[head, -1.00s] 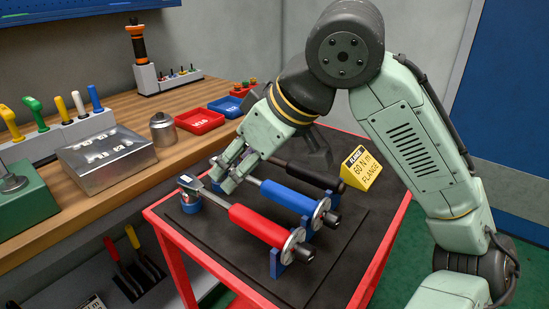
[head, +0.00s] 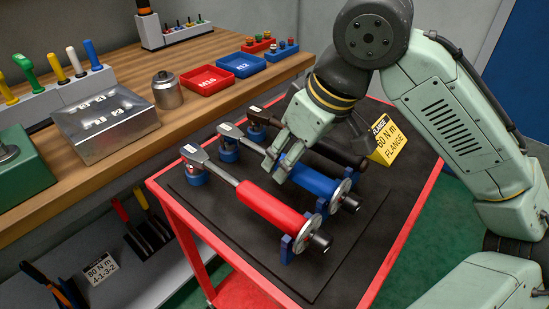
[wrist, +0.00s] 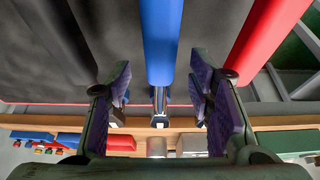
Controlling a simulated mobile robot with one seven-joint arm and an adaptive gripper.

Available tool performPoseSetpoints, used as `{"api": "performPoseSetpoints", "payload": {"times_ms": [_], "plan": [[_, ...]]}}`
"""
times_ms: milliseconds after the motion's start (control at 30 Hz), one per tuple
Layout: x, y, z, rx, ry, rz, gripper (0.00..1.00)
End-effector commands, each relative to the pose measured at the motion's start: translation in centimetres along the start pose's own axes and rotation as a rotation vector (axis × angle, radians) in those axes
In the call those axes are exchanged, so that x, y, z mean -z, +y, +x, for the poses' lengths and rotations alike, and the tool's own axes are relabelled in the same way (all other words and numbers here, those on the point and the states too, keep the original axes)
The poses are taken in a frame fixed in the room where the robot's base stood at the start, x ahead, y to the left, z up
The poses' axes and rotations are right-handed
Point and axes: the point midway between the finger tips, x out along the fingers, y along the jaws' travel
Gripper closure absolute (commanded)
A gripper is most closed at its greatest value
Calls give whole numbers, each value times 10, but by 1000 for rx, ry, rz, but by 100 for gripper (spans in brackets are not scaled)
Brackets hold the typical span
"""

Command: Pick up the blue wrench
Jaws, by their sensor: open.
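The blue wrench has a blue handle (head: 318,183) and a metal shaft and head (head: 230,131). It lies in blue supports on the cart's dark top, between the red wrench (head: 270,208) and the black wrench (head: 325,147). My gripper (head: 275,171) is open and points down at the blue wrench, near where the handle meets the shaft, hiding part of it. In the wrist view the blue handle (wrist: 162,40) runs between the two open fingers (wrist: 160,90), with a gap on each side. Contact with the fingers cannot be made out.
A yellow 60 N m FLANGE sign (head: 394,143) stands at the back right of the cart (head: 372,262). A wooden bench (head: 125,155) behind holds a metal box (head: 105,125), red and blue trays and a row of screwdrivers. The red wrench's handle lies close beside my gripper.

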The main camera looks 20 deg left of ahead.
Motion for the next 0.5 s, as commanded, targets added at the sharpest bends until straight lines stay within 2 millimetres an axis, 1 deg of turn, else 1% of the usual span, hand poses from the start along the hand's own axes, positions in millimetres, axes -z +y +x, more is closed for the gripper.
{"api": "performPoseSetpoints", "payload": {"times_ms": [33, 100, 200, 300, 500], "plan": [[0, -1, 9, 1, -3, 0, 52], [0, -1, 20, 1, -3, 0, 52], [0, -1, 30, 1, -2, 0, 52], [1, -1, 35, 0, -1, 0, 52], [1, -1, 35, 0, 0, 0, 53]]}}
